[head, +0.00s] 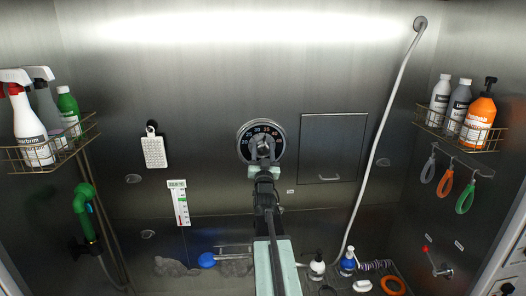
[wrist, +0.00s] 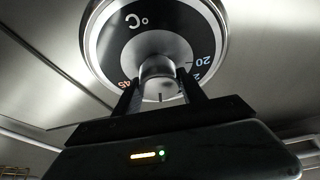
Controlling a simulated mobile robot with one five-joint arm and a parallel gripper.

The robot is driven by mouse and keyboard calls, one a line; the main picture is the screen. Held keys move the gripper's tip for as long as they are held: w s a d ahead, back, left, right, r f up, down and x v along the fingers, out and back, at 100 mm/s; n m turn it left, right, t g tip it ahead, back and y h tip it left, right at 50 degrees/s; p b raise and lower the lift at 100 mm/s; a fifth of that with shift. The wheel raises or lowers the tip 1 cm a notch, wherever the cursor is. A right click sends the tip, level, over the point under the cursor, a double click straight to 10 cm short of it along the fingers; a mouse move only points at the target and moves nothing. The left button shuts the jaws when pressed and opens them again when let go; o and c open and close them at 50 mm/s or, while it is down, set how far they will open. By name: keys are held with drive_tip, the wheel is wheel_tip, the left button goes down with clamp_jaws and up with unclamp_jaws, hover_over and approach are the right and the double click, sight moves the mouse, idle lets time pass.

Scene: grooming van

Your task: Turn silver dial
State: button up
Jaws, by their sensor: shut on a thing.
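The silver dial (head: 261,140) is on the back metal wall, with a black numbered ring and a silver rim. In the wrist view its black ring with "°C" and numbers surrounds a round silver knob (wrist: 157,72) at the centre. My gripper (head: 264,155) reaches up to the dial from below. In the wrist view my gripper (wrist: 160,92) has one dark finger on each side of the knob and is shut on it. The fingers hide part of the ring's lower side. A small dark mark shows on the knob's lower edge.
A wire shelf with bottles (head: 40,150) is on the left wall, and another (head: 458,132) on the right. A white hose (head: 374,150) hangs right of the dial. A metal panel (head: 333,147) is beside it. Bottles and an orange ring (head: 393,286) lie low at right.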

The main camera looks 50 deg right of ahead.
idle(0.3)
drive_tip(key=o, duration=1.4)
drive_tip(key=shift+c, duration=0.2)
drive_tip(key=b+v, duration=0.3)
drive_tip(key=v, duration=0.5)
